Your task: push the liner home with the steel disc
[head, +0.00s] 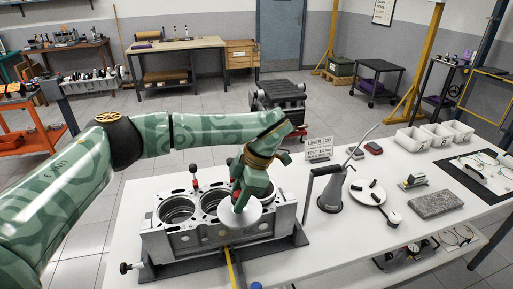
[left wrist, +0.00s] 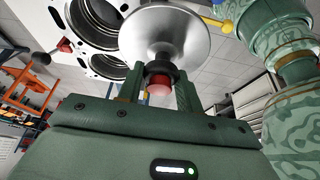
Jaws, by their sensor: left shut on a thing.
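The steel disc (head: 243,215) is a bright round plate with a dark stem and a red knob (left wrist: 160,85). My left gripper (head: 238,192) points down and is shut on the disc's stem. It also shows in the left wrist view (left wrist: 160,90), with a finger on each side of the stem. The disc is over the right part of the grey engine block (head: 185,240). Two open bores, the left bore (head: 177,211) and the middle bore (head: 210,203), show beside it. The liner cannot be made out; the disc and gripper hide what is below. My right gripper is not in view.
The block stands on a white table (head: 325,255). Right are a sign (head: 318,148), a grey oil can (head: 332,195), a white dish (head: 368,192) and white bins (head: 436,136).

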